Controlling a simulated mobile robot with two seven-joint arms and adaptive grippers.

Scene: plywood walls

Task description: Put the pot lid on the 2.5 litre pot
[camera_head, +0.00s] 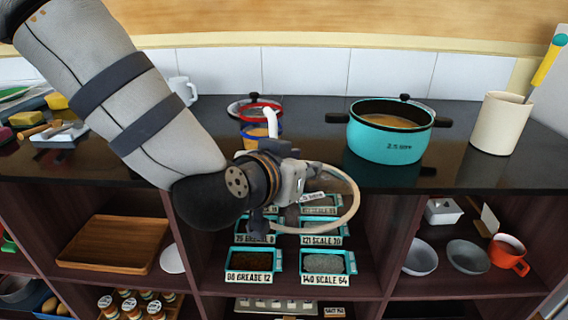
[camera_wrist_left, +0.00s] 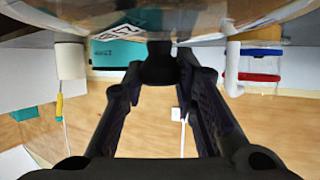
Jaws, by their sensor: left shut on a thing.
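The 2.5 litre pot (camera_head: 385,148) is turquoise with black side handles and stands on the dark counter, right of centre; brownish contents show inside its rim. It also shows in the left wrist view (camera_wrist_left: 118,52). My left gripper (camera_head: 297,184) is left of the pot and nearer to me. In the left wrist view, its fingers (camera_wrist_left: 163,70) are shut on the black knob of a glass pot lid (camera_wrist_left: 200,22). The lid's pale rim shows in the head view (camera_head: 357,208), held tilted in front of the counter edge. My right gripper is not in view.
A cream crock (camera_head: 499,123) with a utensil stands right of the pot. Behind my gripper are red- and blue-rimmed vessels (camera_head: 262,108) and a white mug (camera_head: 182,90). A black knob (camera_head: 404,97) shows behind the pot's rim. Shelves below hold labelled trays (camera_head: 326,263).

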